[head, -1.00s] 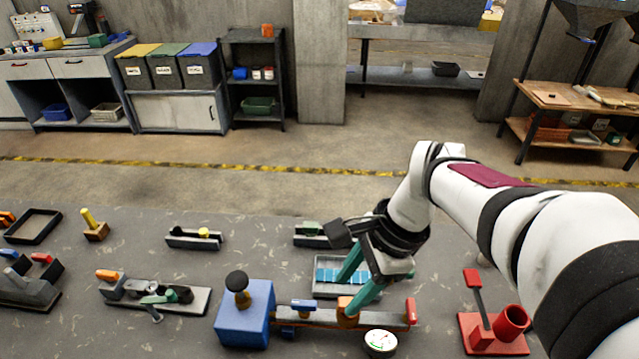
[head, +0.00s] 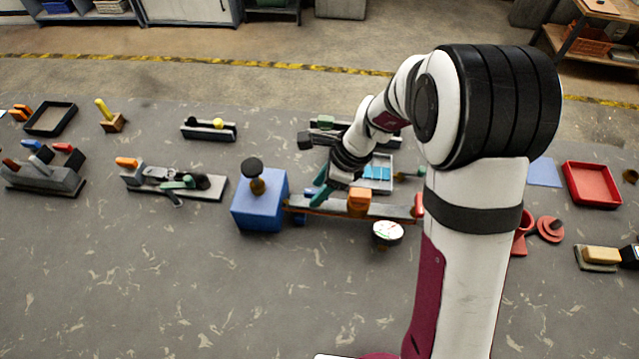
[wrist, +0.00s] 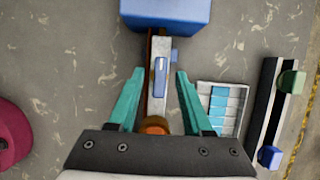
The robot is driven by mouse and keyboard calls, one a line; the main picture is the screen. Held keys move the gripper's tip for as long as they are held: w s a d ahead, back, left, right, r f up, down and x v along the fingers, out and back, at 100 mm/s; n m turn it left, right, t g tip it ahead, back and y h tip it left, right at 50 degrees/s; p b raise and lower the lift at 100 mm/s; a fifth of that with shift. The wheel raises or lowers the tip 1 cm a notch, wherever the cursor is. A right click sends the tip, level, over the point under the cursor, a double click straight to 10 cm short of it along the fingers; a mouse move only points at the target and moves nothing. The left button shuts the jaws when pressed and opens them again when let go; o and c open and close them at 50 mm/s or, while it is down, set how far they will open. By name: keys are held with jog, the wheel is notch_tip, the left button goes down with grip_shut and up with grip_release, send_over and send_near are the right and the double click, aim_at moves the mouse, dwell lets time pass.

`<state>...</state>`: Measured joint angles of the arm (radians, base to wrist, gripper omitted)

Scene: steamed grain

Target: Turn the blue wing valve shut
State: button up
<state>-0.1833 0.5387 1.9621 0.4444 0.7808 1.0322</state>
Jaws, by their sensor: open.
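The blue wing valve (wrist: 160,77) shows in the wrist view as a narrow blue handle on a grey bar. Its long side lies roughly along the bar. The bar (head: 385,209) runs right from a blue box (head: 258,205), which also shows at the top of the wrist view (wrist: 165,12). My gripper (wrist: 159,71) is open, with one teal finger on each side of the bar and the wing between the fingertips, apart from both. In the head view my gripper (head: 318,194) covers the wing.
An orange handle (head: 359,201) sits on the same bar, and a round white gauge (head: 387,231) stands in front. A grey tray with blue cells (head: 378,174) lies behind the bar. A black-knobbed stem (head: 253,168) tops the blue box. The bench in front is clear.

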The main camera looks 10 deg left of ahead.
grip_shut()
jog(key=shift+n, duration=0.3)
dwell(0.3)
jog(key=n+g, duration=0.1)
jog(key=n, duration=0.2)
jog(key=shift+w+n+g, duration=0.15)
jog(key=shift+n+g, duration=0.25)
jog(key=n+g+h, duration=0.1)
jog(key=n, duration=0.3)
jog(key=shift+w+a+n, duration=0.1)
jog(key=shift+n, duration=0.2)
jog(key=n, duration=0.2)
jog(key=n+g+h, duration=0.1)
jog(key=n, duration=0.1)
jog(key=shift+a+h, duration=0.15)
jog(key=shift+h, duration=0.15)
jog(key=shift+n+g+h, duration=0.4)
jog(key=shift+n+h, duration=0.5)
jog(key=shift+n, duration=1.5)
